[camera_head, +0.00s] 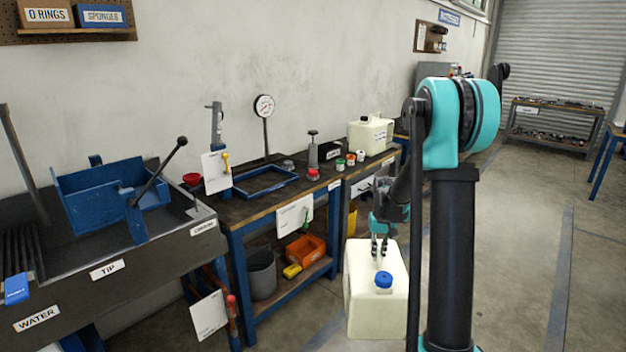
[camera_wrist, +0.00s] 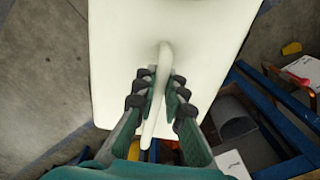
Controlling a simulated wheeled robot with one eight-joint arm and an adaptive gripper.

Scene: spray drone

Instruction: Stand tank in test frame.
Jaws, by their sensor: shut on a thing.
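A white tank (camera_head: 372,300) with a blue cap hangs upright from my gripper (camera_head: 379,249), in front of the workbench and above the floor. In the wrist view the fingers of my gripper (camera_wrist: 158,95) are shut around the handle of the tank (camera_wrist: 205,45). A blue rectangular frame (camera_head: 266,181) lies flat on the workbench top, left of the tank and apart from it; it looks empty. It may be the test frame, but I see no label that says so.
The workbench (camera_head: 236,216) also carries a pressure gauge (camera_head: 264,106) on a stand and small jars. A second white container (camera_head: 371,135) stands farther back. A sink unit (camera_head: 110,262) with a blue tipping cradle (camera_head: 97,197) is at left. Open floor lies at right.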

